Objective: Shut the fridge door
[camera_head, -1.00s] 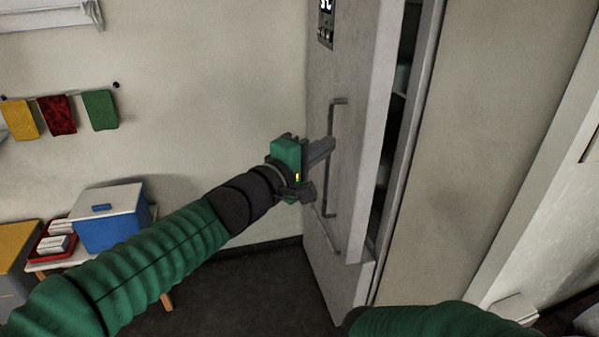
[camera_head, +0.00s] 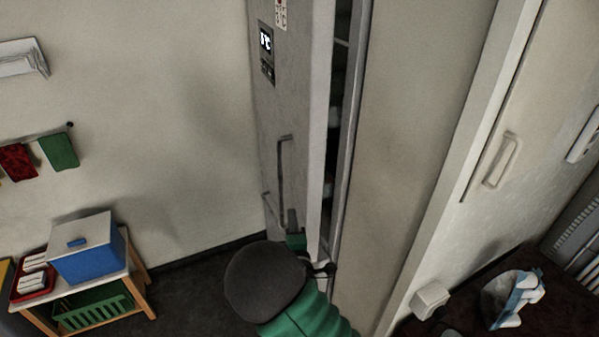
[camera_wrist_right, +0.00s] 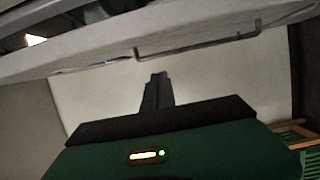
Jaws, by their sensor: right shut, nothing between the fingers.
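The tall grey fridge door (camera_head: 292,105) stands partly open in the head view. A dark gap with shelves (camera_head: 344,110) shows between its edge and the fridge body (camera_head: 410,110). The door has a long bar handle (camera_head: 281,175) and a small display (camera_head: 266,45). My right gripper (camera_head: 292,217) is shut and empty, in front of the lower door by the handle; contact cannot be told. In the right wrist view, its closed fingers (camera_wrist_right: 157,88) point towards the door (camera_wrist_right: 90,58) and handle (camera_wrist_right: 200,46). My left gripper is not in view.
A low wooden table (camera_head: 139,283) with a blue box (camera_head: 88,258) and a red tray (camera_head: 40,288) stands at the left. A pale cabinet (camera_head: 520,110) and a dark counter (camera_head: 460,318) are at the right. Dark floor (camera_head: 190,300) is clear left of the fridge.

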